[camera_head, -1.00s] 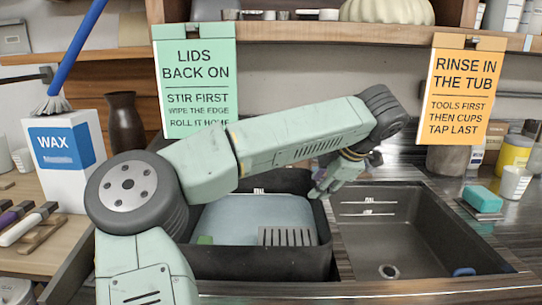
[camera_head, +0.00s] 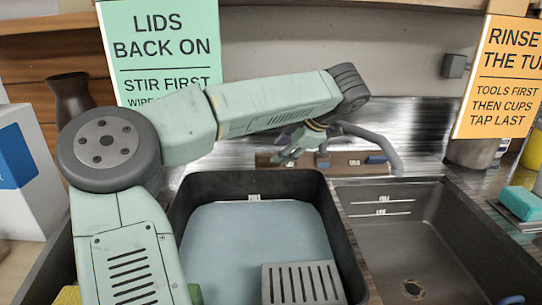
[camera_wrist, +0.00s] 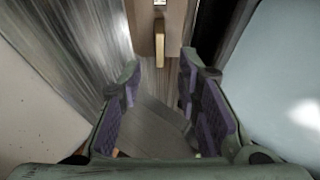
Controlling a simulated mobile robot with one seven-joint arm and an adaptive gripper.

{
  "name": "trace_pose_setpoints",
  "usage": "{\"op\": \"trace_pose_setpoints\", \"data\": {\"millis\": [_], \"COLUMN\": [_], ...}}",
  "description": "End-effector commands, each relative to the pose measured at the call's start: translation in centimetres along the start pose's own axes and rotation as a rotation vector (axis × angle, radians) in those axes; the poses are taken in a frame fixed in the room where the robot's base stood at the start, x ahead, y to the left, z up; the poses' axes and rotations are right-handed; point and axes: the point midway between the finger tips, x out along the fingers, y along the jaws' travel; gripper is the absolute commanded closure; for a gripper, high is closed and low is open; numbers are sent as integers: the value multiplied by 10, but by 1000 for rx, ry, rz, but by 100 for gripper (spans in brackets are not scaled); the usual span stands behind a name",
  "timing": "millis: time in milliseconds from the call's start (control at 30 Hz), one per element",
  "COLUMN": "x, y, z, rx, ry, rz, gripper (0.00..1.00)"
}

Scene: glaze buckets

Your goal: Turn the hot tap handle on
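A grey curved tap spout (camera_head: 385,150) rises behind the tub and sink in the head view. Behind it is a brown panel (camera_head: 345,158) with a "COLD" label and a blue handle (camera_head: 377,160) at its right. My gripper (camera_head: 284,158) is in front of the panel's left part and hides some of it, so I cannot make out a hot handle there. In the wrist view my gripper (camera_wrist: 160,68) is open, with nothing between its purple pads. A tan, brass-like handle (camera_wrist: 159,46) on a brown panel lies just beyond the fingertips, roughly centred between them; its label is unreadable.
A black tub (camera_head: 190,205) of pale blue water with a grey slotted block (camera_head: 300,284) stands below my gripper. The empty dark sink (camera_head: 395,235) is to its right. The metal backsplash (camera_wrist: 65,40) runs close by on the left in the wrist view.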

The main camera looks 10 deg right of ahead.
Motion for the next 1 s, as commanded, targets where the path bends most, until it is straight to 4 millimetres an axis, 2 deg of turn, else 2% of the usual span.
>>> {"op": "trace_pose_setpoints", "data": {"millis": [200,400,767,1000], "x": [40,62,68,68], "y": [0,0,-1,-1], "z": [-1,0,0,0], "rx": [1,2,1,1], "ry": [1,-1,-2,-2], "rz": [-2,-1,-1,-1], "gripper": [69,69,69,85]}}
